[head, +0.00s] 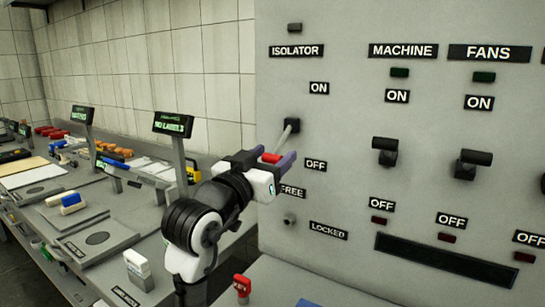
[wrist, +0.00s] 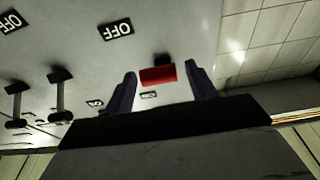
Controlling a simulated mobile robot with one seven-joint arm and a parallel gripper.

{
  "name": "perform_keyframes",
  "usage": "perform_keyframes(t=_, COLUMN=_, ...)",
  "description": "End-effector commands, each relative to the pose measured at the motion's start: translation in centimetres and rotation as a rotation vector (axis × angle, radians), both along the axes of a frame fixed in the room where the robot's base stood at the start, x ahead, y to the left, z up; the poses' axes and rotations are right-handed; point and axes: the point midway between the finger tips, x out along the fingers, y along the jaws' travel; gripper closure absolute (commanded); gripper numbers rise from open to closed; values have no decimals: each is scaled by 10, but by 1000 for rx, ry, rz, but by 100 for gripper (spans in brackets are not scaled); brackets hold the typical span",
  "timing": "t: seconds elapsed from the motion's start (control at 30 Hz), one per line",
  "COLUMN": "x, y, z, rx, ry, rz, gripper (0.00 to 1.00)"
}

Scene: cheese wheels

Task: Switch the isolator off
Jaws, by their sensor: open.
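The isolator switch (head: 292,125) is on the grey panel under the ISOLATOR label, with ON above it and OFF below. Its grey rod (head: 283,139) slants down and left in the picture, out from the pivot, to a red grip (head: 270,158). I cannot tell its exact angle between ON and OFF. My gripper (head: 268,162) is open around the red grip, with one finger on each side. In the wrist view the red grip (wrist: 158,75) sits between the fingertips (wrist: 163,80), with visible gaps, so it is not clamped.
To the right are the machine lever (head: 385,150) and fans lever (head: 472,163), both black. A small knob (head: 290,219) sits below, between FREE and LOCKED. A cluttered workbench (head: 100,225) runs along the left. A red-topped item (head: 242,285) stands low in front.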

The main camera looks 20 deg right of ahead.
Motion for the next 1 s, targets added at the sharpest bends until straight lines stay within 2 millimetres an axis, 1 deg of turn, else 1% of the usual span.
perform_keyframes(t=0.17, x=-19, y=27, z=-9, rx=-1, ry=-2, rz=5, gripper=44)
perform_keyframes(t=0.4, x=-53, y=70, z=-19, rx=-1, ry=-2, rz=5, gripper=44)
perform_keyframes(t=0.53, x=-67, y=87, z=-23, rx=-1, ry=-2, rz=5, gripper=44)
perform_keyframes(t=0.7, x=-76, y=99, z=-25, rx=0, ry=0, rz=2, gripper=44)
perform_keyframes(t=1.0, x=-79, y=101, z=-25, rx=0, ry=0, rz=2, gripper=44)
